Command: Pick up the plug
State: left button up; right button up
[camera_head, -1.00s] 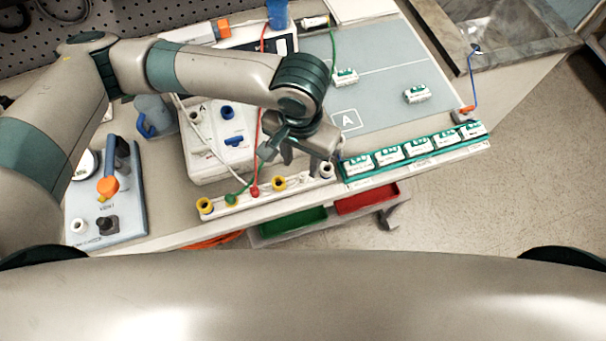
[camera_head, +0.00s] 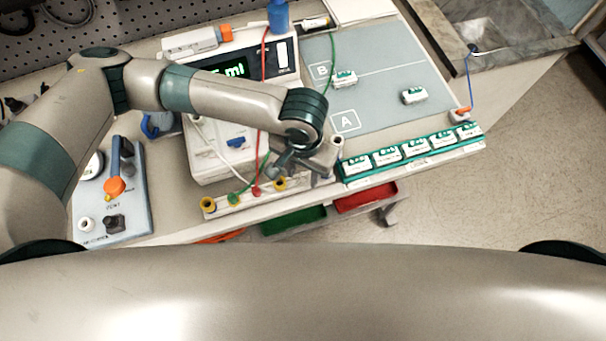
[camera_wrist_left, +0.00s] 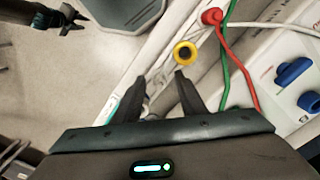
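My left gripper (camera_head: 318,170) is over the right end of the white socket rail (camera_head: 222,208). In the left wrist view its two dark fingers (camera_wrist_left: 158,86) are apart. Something pale shows between them, too unclear to tell if it is gripped. In the head view a pale cylinder with a dark top (camera_head: 338,143) stands beside the gripper. A red plug (camera_head: 257,190) and a green plug (camera_head: 235,198) sit in the rail with their cords. Yellow sockets (camera_head: 281,184) are in it too. I cannot tell which plug is meant. My right gripper appears small in the wrist view (camera_wrist_left: 70,19).
A white pump (camera_head: 238,76) with a lit display stands behind the rail. Several white-and-green modules (camera_head: 417,149) line the rack at right. The grey mat (camera_head: 390,60) carries two more. Green (camera_head: 293,221) and red (camera_head: 366,198) bins hang below the front edge.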

pick_arm(q)
jog(key=shift+c, duration=0.5)
grip_shut()
jog(key=shift+r, duration=0.15)
